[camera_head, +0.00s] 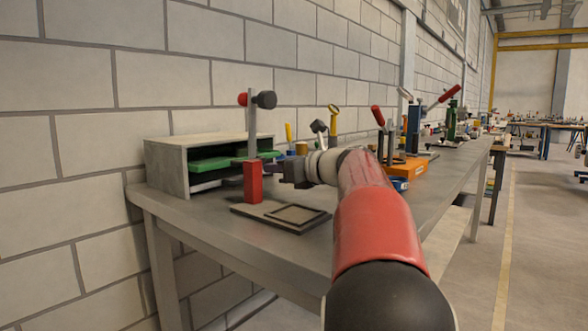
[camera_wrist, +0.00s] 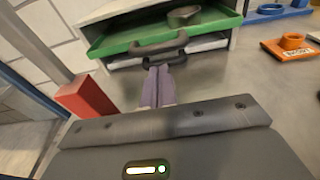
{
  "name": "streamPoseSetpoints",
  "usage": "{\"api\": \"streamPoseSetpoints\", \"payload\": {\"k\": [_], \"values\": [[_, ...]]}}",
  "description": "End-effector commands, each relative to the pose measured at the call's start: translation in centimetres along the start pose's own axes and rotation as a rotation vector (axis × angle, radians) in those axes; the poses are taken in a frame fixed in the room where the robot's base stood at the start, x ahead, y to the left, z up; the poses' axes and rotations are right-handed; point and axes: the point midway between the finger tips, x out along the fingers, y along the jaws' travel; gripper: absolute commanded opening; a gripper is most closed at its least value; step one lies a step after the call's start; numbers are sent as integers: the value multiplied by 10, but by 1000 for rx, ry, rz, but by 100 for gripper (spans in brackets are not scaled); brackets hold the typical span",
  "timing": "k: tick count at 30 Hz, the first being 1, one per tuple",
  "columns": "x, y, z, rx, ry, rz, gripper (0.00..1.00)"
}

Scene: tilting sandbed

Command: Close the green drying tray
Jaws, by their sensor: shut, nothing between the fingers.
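The green drying tray (camera_head: 210,163) sticks out of the front of a grey open-fronted cabinet (camera_head: 168,170) on the bench. In the wrist view the green tray (camera_wrist: 112,43) has a dark handle (camera_wrist: 160,43) on its front edge. A paler tray (camera_wrist: 208,43) with its own dark handle lies just below it. My gripper (camera_wrist: 157,66) is shut and empty. Its fingertips are close to the handles in the wrist view; I cannot tell whether they touch.
A red block (camera_head: 252,182) on an upright post stands on a dark base plate between the camera and the cabinet. A grey cup-like item (camera_wrist: 183,16) sits in the green tray. An orange fixture (camera_wrist: 290,46) and several lever tools stand further along the bench.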

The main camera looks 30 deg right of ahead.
Motion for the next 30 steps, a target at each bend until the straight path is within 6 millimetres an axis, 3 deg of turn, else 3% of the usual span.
{"api": "streamPoseSetpoints", "payload": {"k": [7,22,30], "values": [[25,0,10,-2,1,-1,0],[33,0,13,-1,1,1,0],[71,-1,20,0,1,1,0]]}}
